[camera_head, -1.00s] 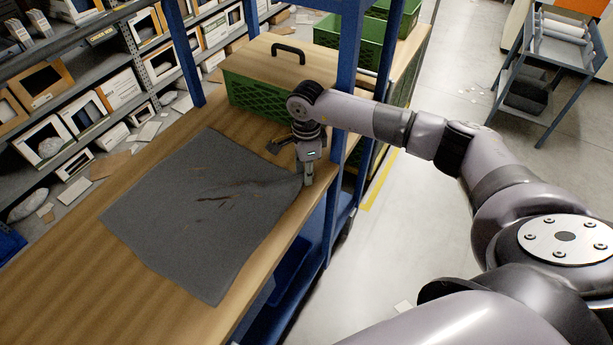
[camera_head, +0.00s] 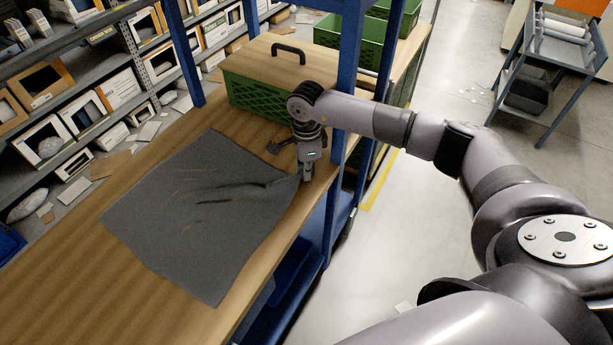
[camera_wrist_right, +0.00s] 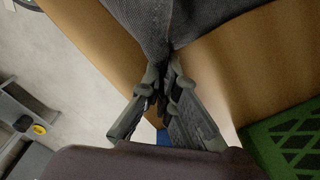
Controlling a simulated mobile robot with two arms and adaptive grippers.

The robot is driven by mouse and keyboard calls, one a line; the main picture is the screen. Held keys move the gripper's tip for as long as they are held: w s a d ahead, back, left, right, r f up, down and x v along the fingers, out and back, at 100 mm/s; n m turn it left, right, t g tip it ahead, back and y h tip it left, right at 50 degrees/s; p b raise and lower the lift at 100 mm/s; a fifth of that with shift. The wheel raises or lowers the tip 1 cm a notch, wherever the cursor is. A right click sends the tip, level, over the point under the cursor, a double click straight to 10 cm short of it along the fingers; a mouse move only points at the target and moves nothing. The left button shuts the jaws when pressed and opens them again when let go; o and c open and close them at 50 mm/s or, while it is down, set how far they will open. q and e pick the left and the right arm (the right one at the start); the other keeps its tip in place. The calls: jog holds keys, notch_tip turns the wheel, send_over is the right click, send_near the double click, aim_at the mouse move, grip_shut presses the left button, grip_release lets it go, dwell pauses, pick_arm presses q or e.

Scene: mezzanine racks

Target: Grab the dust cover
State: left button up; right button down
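The dust cover (camera_head: 200,235) is a dark grey cloth lying on the wooden bench top, with folds running toward its far right corner. My right gripper (camera_head: 306,178) is at that corner, near the bench's right edge. In the right wrist view its fingertips (camera_wrist_right: 168,75) are together on the gathered corner of the cloth (camera_wrist_right: 175,22), which narrows to a point between them. The rest of the cover spreads flat over the bench. Brownish streaks show in the folds. My left gripper is not in view.
A green crate with a wooden lid and black handle (camera_head: 288,52) stands on the bench (camera_head: 50,265) behind my gripper. A blue rack post (camera_head: 345,70) rises close to my right arm. Shelves with boxes line the left. A grey cart (camera_head: 548,75) stands at right.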

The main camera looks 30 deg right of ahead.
notch_tip(320, 180, up, 12)
jog(key=p, duration=0.6)
jog(key=shift+f+p, duration=0.15)
jog(key=shift+p, duration=0.25)
notch_tip(320, 180, up, 45)
jog(key=p, duration=0.8)
jog(key=shift+w+d, duration=0.1)
